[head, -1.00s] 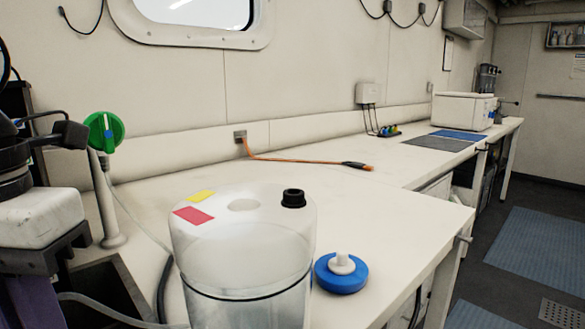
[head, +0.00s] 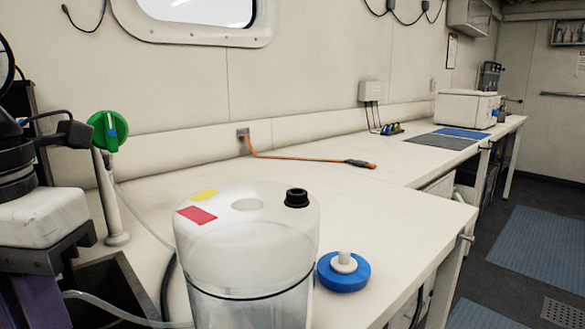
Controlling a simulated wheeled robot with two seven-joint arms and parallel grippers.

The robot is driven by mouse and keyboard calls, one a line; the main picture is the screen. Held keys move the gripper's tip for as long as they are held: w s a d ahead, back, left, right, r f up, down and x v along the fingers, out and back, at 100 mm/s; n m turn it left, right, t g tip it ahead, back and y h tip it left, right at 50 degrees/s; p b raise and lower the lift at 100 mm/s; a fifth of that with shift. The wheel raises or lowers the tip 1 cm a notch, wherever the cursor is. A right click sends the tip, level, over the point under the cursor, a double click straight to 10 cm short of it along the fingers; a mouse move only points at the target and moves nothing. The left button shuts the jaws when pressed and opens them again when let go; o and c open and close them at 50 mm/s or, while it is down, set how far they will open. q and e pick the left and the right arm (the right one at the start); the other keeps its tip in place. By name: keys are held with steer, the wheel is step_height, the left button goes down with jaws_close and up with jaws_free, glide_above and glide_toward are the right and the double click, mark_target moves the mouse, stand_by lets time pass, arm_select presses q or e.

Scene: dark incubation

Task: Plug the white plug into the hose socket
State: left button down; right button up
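A white plug (head: 344,260) stands upright on a round blue base (head: 343,279), which lies on the white bench right of the clear container. The translucent container (head: 247,260) has a black fitting (head: 296,197), a round opening (head: 247,204) and red and yellow labels on its top. I cannot tell which opening is the hose socket. A clear hose (head: 115,312) runs low at the left towards the container. Neither of my grippers shows in the head view.
A green-handled valve (head: 108,131) on a white post stands at the left beside a dark sink (head: 108,290). An orange cable (head: 310,158) lies on the bench (head: 400,220) by the wall. A white box (head: 466,108) stands far right. The bench right of the blue base is clear.

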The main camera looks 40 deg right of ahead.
arm_select(q)
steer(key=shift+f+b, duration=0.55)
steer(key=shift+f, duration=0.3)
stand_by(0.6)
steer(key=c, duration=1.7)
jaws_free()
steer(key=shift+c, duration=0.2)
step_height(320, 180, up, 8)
steer(key=p, duration=0.7)
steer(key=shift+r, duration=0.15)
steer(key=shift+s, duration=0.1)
